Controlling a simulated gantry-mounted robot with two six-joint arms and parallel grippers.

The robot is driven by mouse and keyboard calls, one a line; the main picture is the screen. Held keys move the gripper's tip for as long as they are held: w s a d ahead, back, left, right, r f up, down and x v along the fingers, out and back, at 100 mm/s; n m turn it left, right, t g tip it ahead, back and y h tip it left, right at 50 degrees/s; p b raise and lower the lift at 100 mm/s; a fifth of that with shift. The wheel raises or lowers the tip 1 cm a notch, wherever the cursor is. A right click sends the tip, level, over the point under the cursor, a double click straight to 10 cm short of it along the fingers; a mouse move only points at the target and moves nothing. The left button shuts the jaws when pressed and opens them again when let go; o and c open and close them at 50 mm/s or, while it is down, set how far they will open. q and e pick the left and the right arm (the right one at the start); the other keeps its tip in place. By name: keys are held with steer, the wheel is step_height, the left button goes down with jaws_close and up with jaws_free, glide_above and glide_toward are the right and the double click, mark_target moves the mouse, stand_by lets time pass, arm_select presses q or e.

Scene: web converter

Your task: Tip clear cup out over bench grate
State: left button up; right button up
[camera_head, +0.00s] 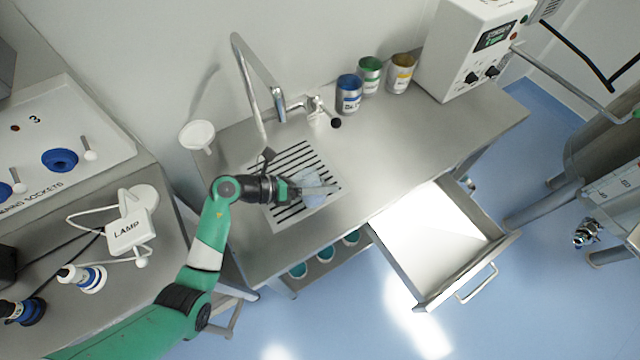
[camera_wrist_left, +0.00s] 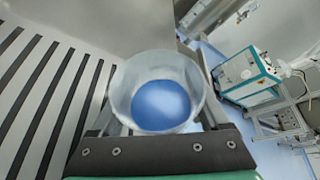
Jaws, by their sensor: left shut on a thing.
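My left gripper (camera_head: 302,190) is shut on the clear cup (camera_head: 314,196), which it holds over the slotted bench grate (camera_head: 278,215). In the left wrist view the clear cup (camera_wrist_left: 121,92) is between the fingers, with its round rim showing and a blue disc inside it. I cannot tell whether the blue is contents or something seen through the cup. The cup's exact tilt is hard to tell. The grate's dark slots (camera_wrist_left: 38,95) also show left of the cup in the left wrist view. My right gripper is not in view.
A bent tap (camera_head: 262,75) rises behind the grate. Blue, green and yellow labelled cans (camera_head: 349,95) stand at the back, beside a white instrument box (camera_head: 465,50). An open drawer (camera_head: 490,255) juts out at the front right. Bare bench lies right of the grate.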

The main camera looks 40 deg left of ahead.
arm_select(q)
steer(key=shift+d+f+n+h+b, duration=0.1)
steer(key=shift+f+n+h+b, duration=0.6)
steer(key=shift+b, duration=0.65)
steer(key=shift+r+n+h+b, duration=0.7)
steer(key=shift+r+n+h, duration=0.25)
steer(key=shift+n, duration=0.45)
steer(key=shift+r+n+p, duration=0.3)
steer(key=shift+r+n, duration=0.1)
steer(key=shift+w+a+r+n+t+h, duration=0.1)
steer(key=shift+a+r+n+t+h, duration=0.25)
steer(key=shift+n, duration=0.3)
steer(key=shift+w+a+r+n+t+h, duration=0.15)
steer(key=shift+r+n+t+h, duration=0.15)
steer(key=shift+n+t+h, duration=0.3)
steer(key=shift+s+g, duration=0.1)
steer(key=shift+g, duration=0.25)
